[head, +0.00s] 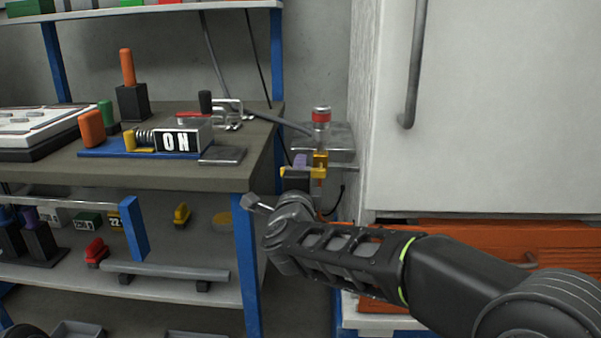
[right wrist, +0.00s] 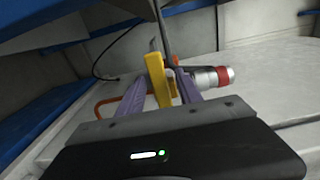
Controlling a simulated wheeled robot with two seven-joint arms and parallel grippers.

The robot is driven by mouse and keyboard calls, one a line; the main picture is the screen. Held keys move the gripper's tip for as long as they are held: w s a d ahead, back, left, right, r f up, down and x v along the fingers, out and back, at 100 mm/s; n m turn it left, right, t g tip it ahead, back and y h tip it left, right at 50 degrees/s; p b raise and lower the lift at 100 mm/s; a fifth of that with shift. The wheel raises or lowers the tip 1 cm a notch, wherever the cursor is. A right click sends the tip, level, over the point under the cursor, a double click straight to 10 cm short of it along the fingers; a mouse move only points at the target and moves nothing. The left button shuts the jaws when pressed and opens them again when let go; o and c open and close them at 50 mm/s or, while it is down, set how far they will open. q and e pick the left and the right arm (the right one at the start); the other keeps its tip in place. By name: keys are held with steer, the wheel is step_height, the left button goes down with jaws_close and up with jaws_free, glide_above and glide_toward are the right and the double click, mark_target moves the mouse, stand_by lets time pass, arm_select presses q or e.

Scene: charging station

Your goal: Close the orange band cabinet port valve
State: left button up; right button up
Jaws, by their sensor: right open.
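The port valve is a silver cylinder with a red band (head: 321,117) beside the white cabinet, with a yellow handle (head: 319,160) below the band. In the right wrist view the banded cylinder (right wrist: 212,77) lies sideways, and the yellow handle (right wrist: 159,88) stands between my purple fingers. My right gripper (right wrist: 161,78) is open around the handle; I cannot tell whether either finger touches it. An orange loop (right wrist: 106,104) is behind the fingers. My left gripper is out of view.
A workbench (head: 215,178) with an ON block (head: 177,141) and several coloured-handled parts stands at left. A white cabinet door (head: 490,110) with a vertical handle stands at right, above orange drawers (head: 560,245). The valve sits in the narrow gap between them.

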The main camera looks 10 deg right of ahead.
steer(key=p+v, duration=0.1)
steer(key=v, duration=0.6)
